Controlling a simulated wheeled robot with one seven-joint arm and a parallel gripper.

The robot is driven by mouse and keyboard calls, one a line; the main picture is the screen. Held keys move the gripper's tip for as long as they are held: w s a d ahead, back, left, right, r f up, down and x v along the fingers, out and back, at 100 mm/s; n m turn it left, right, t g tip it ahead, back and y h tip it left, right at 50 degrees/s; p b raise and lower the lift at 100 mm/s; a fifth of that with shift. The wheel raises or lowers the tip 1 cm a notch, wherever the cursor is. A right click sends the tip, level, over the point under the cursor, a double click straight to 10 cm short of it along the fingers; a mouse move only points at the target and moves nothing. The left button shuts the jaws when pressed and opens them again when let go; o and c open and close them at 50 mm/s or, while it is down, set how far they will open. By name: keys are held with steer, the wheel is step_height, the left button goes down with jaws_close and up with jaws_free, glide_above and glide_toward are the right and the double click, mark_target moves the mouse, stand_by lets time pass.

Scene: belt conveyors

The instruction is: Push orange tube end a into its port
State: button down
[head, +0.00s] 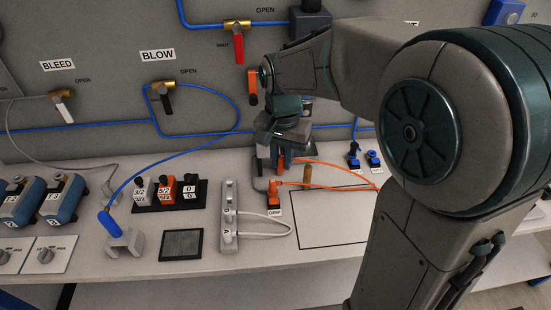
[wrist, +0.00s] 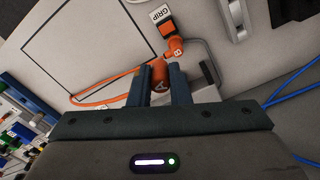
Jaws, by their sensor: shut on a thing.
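My gripper (wrist: 162,84) is shut on orange tube end a (wrist: 159,77), an orange plug marked A. In the head view my gripper (head: 280,163) is low over the back of the bench, and its fingers partly hide end a. Orange tube end b (wrist: 176,47), marked B, is just beyond end a, against the block labelled GRIP (wrist: 165,17). The GRIP block also shows in the head view (head: 274,209). The orange tube (head: 335,185) loops out to the right between the two ends. The port for end a is hidden, and I cannot tell how far end a is in.
A grey bent handle (wrist: 208,62) stands close beside the plugs. A brass cylinder (head: 307,175) stands right of my gripper. The outlined rectangle (head: 335,222) on the bench is mostly clear.

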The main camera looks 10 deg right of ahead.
steer(key=w+d+f+p, duration=0.1)
steer(key=w+d, duration=0.3)
steer(key=d, duration=0.6)
steer(key=w+d+f+p, duration=0.1)
steer(key=w+d, duration=0.4)
steer(key=d, duration=0.5)
steer(key=w+d+f+p, duration=0.2)
steer(key=w+d, duration=0.2)
steer(key=d, duration=0.6)
steer(key=shift+w, duration=0.3)
stand_by(0.6)
steer(key=shift+f, duration=0.1)
stand_by(0.3)
steer(key=shift+f+b, duration=1.4)
steer(key=shift+f, duration=0.7)
steer(key=shift+f+b, duration=0.45)
steer(key=shift+f, duration=0.4)
stand_by(0.8)
